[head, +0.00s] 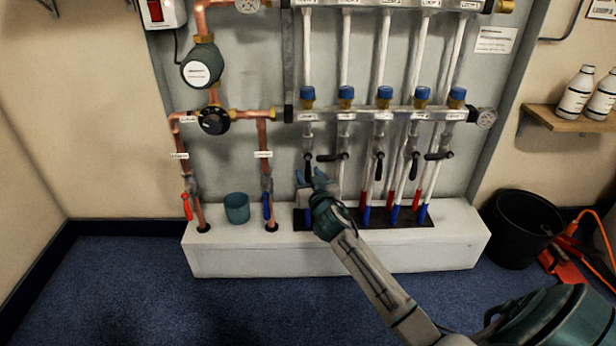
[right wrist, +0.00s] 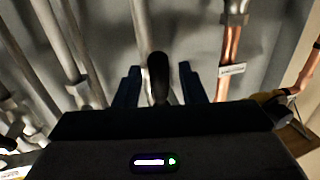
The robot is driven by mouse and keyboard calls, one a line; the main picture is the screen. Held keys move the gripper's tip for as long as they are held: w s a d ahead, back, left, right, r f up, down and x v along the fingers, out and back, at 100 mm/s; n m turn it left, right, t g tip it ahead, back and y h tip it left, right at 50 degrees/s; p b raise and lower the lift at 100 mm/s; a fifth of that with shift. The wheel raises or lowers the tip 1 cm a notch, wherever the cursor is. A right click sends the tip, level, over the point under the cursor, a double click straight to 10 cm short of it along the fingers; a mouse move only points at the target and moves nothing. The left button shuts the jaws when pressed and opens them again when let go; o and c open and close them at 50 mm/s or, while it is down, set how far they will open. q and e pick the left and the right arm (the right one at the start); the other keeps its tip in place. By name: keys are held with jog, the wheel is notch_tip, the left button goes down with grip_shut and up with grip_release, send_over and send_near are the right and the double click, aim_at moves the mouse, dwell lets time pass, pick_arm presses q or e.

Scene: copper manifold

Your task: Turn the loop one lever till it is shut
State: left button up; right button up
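The loop one lever (head: 308,162) is a black handle under the lower manifold bar (head: 370,114), on the leftmost of its pipes. It hangs down, in line with its pipe. My right gripper (head: 313,178) is at the lever's lower end in the head view. In the right wrist view, the black lever (right wrist: 158,76) stands between the two dark blue fingers of my right gripper (right wrist: 161,88). A gap shows on each side, so the gripper is open around it. Whether a finger touches it is hard to tell. My left gripper is not in view.
Other black levers hang close on the right; the nearest (head: 332,157) is turned sideways. Left stand copper pipes with a blue lever (head: 267,205) and a red lever (head: 187,206). A teal cup (head: 237,208) stands on the white plinth (head: 335,258). A black bucket (head: 515,230) is right.

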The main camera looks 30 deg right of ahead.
jog(key=shift+w+d, duration=0.1)
jog(key=shift+w, duration=0.4)
grip_shut()
